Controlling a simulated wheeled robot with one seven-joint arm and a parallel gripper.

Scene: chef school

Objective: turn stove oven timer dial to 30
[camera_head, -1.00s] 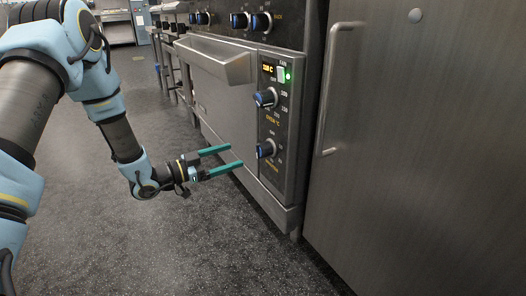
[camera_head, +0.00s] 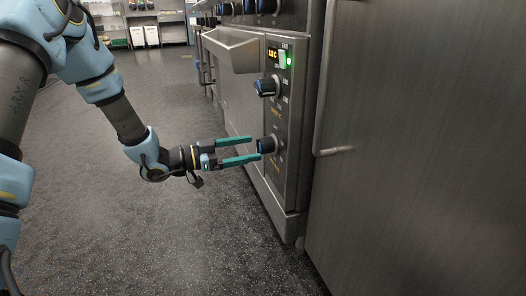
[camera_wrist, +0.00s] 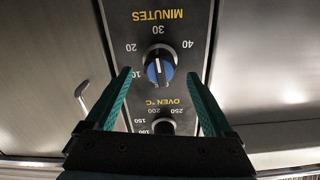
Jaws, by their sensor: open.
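The timer dial (camera_head: 267,145) is the lower black knob with a blue face on the oven's control panel. In the wrist view the timer dial (camera_wrist: 160,71) appears upside down, under the word MINUTES, with 20, 30 and 40 around it. A white line on its face runs roughly toward the 30; I cannot tell which end is the pointer. My gripper (camera_head: 255,148) is open and empty, its teal fingers pointing at the panel close to this dial. In the wrist view my gripper (camera_wrist: 159,73) has its fingertips on either side of the dial, apart from it.
The oven temperature dial (camera_head: 267,87) sits above the timer dial, below a lit display and green light (camera_head: 288,60). The oven door handle (camera_head: 232,50) juts out at upper left. A steel cabinet (camera_head: 425,140) stands right of the oven. The floor (camera_head: 130,230) is clear.

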